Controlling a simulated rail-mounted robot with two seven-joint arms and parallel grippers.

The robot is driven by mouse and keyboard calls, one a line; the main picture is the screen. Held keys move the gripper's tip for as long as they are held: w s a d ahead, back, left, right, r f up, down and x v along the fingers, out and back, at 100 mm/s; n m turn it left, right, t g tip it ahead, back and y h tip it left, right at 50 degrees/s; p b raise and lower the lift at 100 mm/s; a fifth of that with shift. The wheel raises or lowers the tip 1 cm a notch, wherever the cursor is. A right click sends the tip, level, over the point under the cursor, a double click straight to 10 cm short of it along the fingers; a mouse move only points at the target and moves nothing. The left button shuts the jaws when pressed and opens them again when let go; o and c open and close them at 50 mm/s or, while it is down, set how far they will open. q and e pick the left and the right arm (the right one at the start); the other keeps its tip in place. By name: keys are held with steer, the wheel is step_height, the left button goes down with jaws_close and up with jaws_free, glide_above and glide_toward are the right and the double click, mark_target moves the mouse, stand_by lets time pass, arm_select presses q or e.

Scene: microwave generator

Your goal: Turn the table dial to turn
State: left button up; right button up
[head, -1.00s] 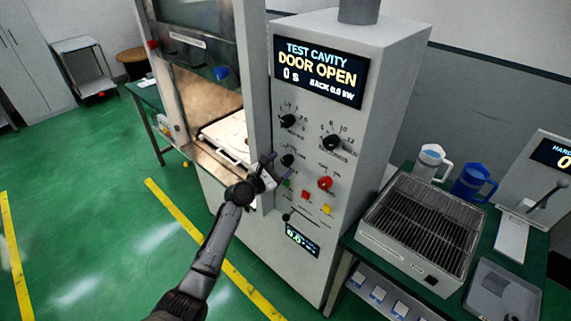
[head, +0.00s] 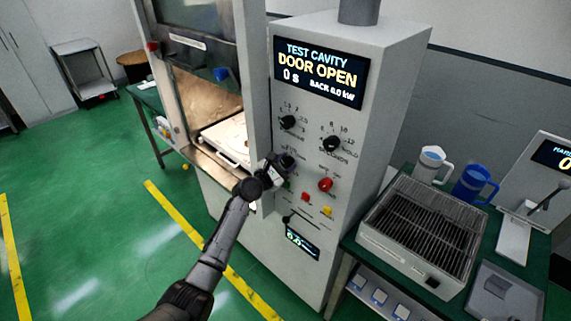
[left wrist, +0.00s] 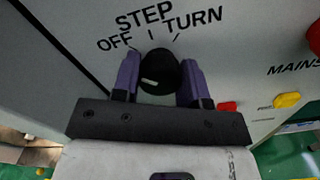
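The table dial (left wrist: 160,70) is a black round knob on the grey control panel, under the printed words OFF, STEP and TURN. It shows in the left wrist view with a small pale mark on its face; I cannot tell which word it points to. My left gripper (left wrist: 160,80) has one purple finger on each side of the knob, and both appear to touch it. In the head view, my left gripper (head: 283,164) is at the panel and mostly hides the dial. My right gripper is not in view.
Two more black knobs, the left one (head: 288,122) and the seconds knob (head: 332,143), sit above. A red button (head: 325,185) and a yellow button (head: 327,211) are close by. The display (head: 320,72) reads DOOR OPEN. The cavity with a white tray (head: 228,154) is left.

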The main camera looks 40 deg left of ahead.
arm_select(q)
steer(key=c, duration=0.4)
steer(key=shift+o, duration=0.2)
steer(key=shift+m, duration=0.3)
steer(key=m, duration=0.3)
steer(key=shift+b, duration=0.35)
steer(key=m+b, duration=0.1)
steer(key=m, duration=0.3)
steer(key=shift+m, duration=0.3)
steer(key=m+b, duration=0.1)
steer(key=m, duration=0.5)
steer(key=shift+m+b, duration=0.4)
steer(key=shift+m, duration=1.6)
